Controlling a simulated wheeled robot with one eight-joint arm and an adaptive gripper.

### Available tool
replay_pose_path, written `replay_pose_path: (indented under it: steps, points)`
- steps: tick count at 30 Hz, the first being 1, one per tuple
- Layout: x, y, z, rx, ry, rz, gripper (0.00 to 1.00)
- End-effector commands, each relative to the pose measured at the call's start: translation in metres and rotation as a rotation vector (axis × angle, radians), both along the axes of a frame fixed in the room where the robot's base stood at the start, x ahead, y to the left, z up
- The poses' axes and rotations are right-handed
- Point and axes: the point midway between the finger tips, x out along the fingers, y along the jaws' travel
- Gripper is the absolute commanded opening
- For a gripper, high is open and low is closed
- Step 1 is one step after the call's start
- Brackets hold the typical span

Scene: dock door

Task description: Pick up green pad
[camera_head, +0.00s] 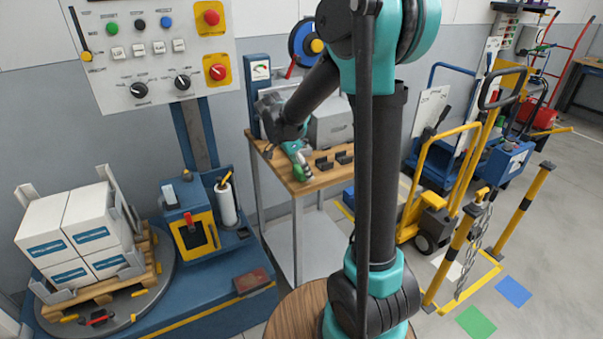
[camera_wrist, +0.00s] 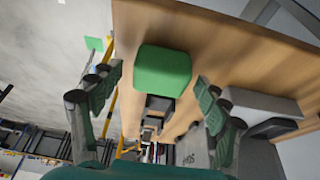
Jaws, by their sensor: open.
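The green pad (camera_wrist: 162,71) is a rounded green block on the wooden table top, near its edge, in the wrist view. My gripper (camera_wrist: 160,84) is open, with one finger on each side of the pad in the picture. A gap shows between each finger and the pad, and I cannot tell how far above it the fingers are. In the head view my gripper (camera_head: 296,153) is low over the left part of the wooden table (camera_head: 318,182). A small green patch shows at its tip, probably the pad, mostly hidden by the gripper.
Black holders (camera_head: 324,163) stand on the table beside my gripper, with a grey box (camera_head: 331,125) behind. A blue post with a gauge (camera_head: 261,71) stands at the table's left. Yellow posts (camera_head: 455,250) and carts stand to the right. A flat green square (camera_head: 475,323) marks the floor.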

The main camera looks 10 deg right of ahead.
Motion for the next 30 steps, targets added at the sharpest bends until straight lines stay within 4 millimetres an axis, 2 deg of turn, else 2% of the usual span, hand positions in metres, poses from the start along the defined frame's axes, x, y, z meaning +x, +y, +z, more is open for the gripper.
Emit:
replay_pose_path:
  steps: [4,15,25,30]
  points:
    - [0.000,0.000,0.000,0.000,0.000,0.000,0.73]
    - [0.000,0.000,0.000,0.000,0.000,0.000,0.27]
    - [0.000,0.000,0.003,0.000,0.000,0.000,0.27]
    - [0.000,0.000,0.015,0.000,0.000,0.000,0.27]
